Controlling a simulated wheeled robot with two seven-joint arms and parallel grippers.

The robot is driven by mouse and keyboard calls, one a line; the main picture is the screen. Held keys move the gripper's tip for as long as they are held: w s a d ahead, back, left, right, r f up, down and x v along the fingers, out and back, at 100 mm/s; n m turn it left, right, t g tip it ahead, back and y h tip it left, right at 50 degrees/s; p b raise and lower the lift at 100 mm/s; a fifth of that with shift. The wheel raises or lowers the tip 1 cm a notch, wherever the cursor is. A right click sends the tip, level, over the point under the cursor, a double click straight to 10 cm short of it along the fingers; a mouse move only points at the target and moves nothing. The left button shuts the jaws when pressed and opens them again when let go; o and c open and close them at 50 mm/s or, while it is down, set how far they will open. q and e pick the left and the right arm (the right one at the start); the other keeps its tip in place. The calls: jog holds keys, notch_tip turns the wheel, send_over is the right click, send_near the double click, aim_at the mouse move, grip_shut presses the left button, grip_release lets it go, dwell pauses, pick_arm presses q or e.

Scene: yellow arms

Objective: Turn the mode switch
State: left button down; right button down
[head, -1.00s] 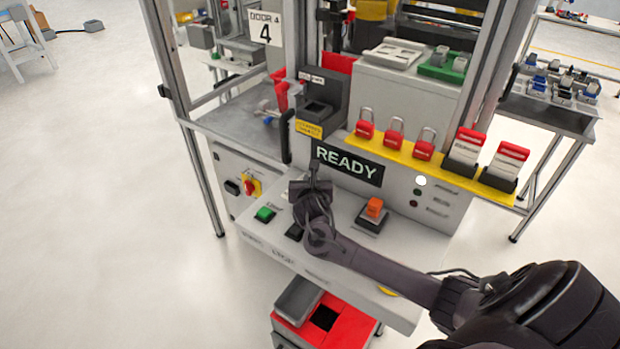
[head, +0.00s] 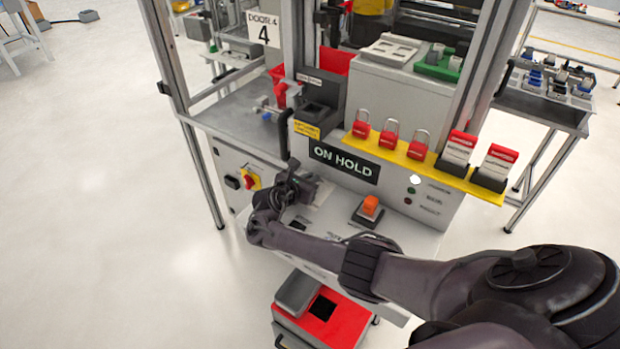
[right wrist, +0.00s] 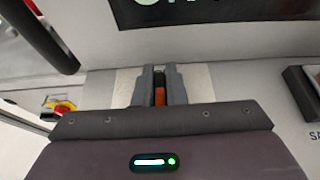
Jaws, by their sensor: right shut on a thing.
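The mode switch (right wrist: 159,88) shows in the right wrist view as a dark knob with an orange-red part, standing on a light plate on the console. My right gripper (right wrist: 160,85) is shut on it, one grey finger on each side. In the head view my right gripper (head: 306,188) is at the console panel below the display, and its wrist hides the switch. The display (head: 343,161) reads "ON HOLD". My left gripper is not in view.
An orange button (head: 370,205) sits right of the gripper. A red and yellow rotary switch (head: 251,181) is on the left side face. Red padlocks (head: 388,132) line a yellow shelf above. A red cart (head: 335,322) stands below.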

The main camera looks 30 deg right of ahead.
dwell(0.4)
jog(key=c, duration=1.5)
grip_release()
